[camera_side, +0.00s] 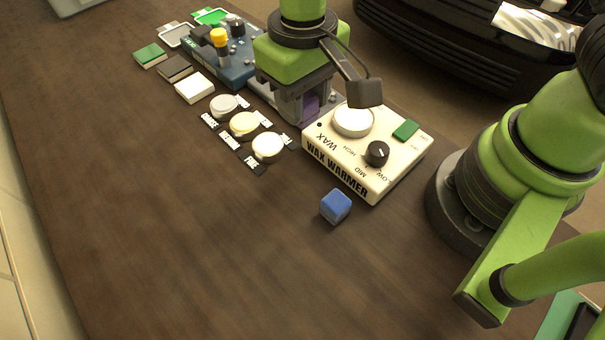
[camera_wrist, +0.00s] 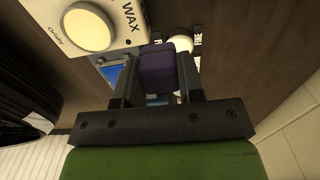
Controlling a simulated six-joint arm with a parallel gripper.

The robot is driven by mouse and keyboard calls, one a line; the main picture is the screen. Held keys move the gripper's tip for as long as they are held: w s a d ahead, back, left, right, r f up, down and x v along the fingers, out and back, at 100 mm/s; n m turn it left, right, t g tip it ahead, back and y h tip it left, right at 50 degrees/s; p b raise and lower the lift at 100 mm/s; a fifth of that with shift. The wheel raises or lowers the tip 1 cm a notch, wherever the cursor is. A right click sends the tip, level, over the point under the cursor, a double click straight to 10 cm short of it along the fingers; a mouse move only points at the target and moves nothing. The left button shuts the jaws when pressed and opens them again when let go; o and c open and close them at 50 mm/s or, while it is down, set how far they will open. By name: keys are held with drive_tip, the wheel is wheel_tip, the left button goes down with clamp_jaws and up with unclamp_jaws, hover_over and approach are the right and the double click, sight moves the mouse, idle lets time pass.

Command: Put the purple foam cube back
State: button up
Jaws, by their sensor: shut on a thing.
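The purple foam cube (camera_side: 311,103) is between the fingers of my gripper (camera_side: 307,108), which is shut on it. In the wrist view the cube (camera_wrist: 157,72) sits between the two dark fingers of my gripper (camera_wrist: 156,90). The gripper points down just behind the wax warmer (camera_side: 385,165). A grey part of a holder or tray (camera_side: 263,88) shows beside the gripper, mostly hidden by it. In the wrist view a blue panel with a pale frame (camera_wrist: 112,74) lies left of the cube. I cannot tell whether the cube touches anything below.
A blue cube (camera_side: 335,206) lies loose before the warmer. Labelled round pads (camera_side: 244,124) stand left of my gripper. The table's (camera_side: 150,230) front left is clear.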

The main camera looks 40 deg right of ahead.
drive_tip(key=s+a, duration=0.2)
drive_tip(key=s, duration=0.1)
hover_over(303, 184)
wheel_tip(303, 184, down, 6)
drive_tip(key=shift+r, duration=0.1)
drive_tip(key=shift+f, duration=2.35)
drive_tip(key=shift+f, duration=0.1)
drive_tip(key=o, duration=1)
wheel_tip(303, 184, up, 12)
drive_tip(key=shift+r, duration=0.2)
